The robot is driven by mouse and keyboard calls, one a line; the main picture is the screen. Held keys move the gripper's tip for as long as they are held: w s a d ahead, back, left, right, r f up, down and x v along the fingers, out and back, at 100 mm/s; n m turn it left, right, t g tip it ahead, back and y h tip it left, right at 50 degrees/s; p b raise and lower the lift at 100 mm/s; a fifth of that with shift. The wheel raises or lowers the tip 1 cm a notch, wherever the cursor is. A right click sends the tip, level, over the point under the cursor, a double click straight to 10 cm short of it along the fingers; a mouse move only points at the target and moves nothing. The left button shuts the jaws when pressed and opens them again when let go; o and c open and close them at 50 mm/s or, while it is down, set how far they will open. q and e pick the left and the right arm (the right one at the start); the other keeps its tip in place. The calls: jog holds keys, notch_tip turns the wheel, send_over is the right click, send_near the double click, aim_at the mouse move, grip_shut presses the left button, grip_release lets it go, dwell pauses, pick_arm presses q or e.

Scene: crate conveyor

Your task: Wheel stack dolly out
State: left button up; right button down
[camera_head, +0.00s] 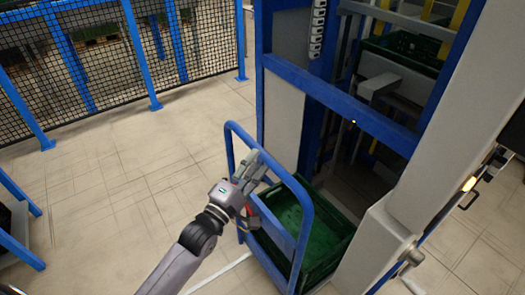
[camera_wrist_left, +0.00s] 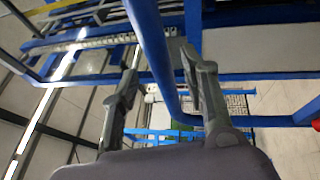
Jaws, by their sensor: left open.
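The dolly has a blue tubular handle (camera_head: 291,180) and carries a green crate (camera_head: 325,258), standing at the opening of the blue-framed machine. Only the crate at the handle end is clear; how many are stacked cannot be told. My left gripper (camera_head: 256,170) is at the upper part of the handle, on its left side. In the left wrist view the open fingers (camera_wrist_left: 163,55) stand either side of a blue tube (camera_wrist_left: 151,48), which runs between them. Contact cannot be told. My right gripper is not in view.
The blue-framed machine (camera_head: 350,105) with grey panels stands behind the dolly. A grey column (camera_head: 440,130) stands close on its right. A black mesh fence with blue posts (camera_head: 140,50) runs along the back left. The tiled floor (camera_head: 120,180) left of the dolly is clear.

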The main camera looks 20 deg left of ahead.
aim_at(262, 154)
pick_arm(q)
jog(key=shift+x, duration=2.2)
grip_shut()
